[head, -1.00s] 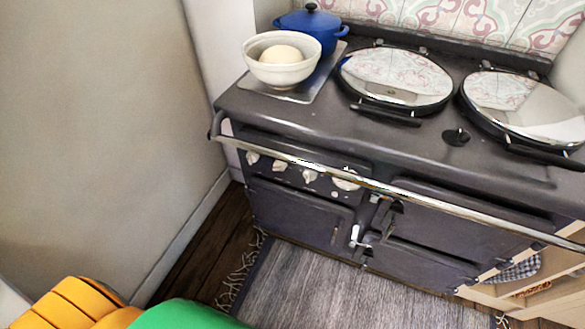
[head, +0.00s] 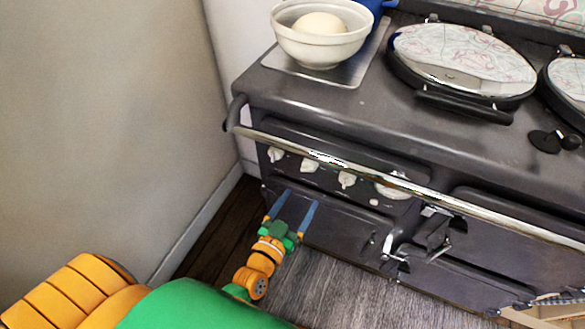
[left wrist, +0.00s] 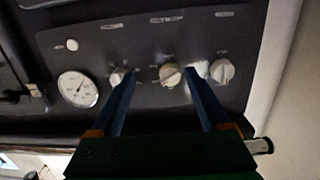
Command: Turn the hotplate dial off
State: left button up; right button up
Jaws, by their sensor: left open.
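The dark range cooker's panel has three pale dials in a row: a left dial (head: 275,154), a middle dial (head: 309,165) and a right dial (head: 346,179). I cannot tell which is the hotplate dial or read their settings. My left gripper (head: 300,197) is open and empty in front of the cooker, just below the panel in the head view. In the left wrist view, the panel looks turned over, and the middle dial (left wrist: 170,75) shows between the two blue fingers. The fingers appear apart from it. My right gripper is out of view.
A chrome rail (head: 350,166) runs across the cooker front above the dials. A round gauge (head: 394,186) sits right of them. A white bowl (head: 320,45) holding a pale round lump stands on the cooker top. A wall (head: 120,120) stands at the left.

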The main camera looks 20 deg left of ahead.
aim_at(307, 171)
pick_arm(q)
jog(key=shift+t+y, duration=0.3)
jog(key=shift+t, duration=0.3)
jog(key=w+r, duration=0.1)
jog(key=w, duration=0.4)
jog(key=w+a+r, duration=0.1)
jog(key=w, duration=0.2)
jog(key=shift+r+b, duration=0.35)
jog(key=shift+b, duration=0.05)
jog(key=shift+n, duration=0.3)
grip_shut()
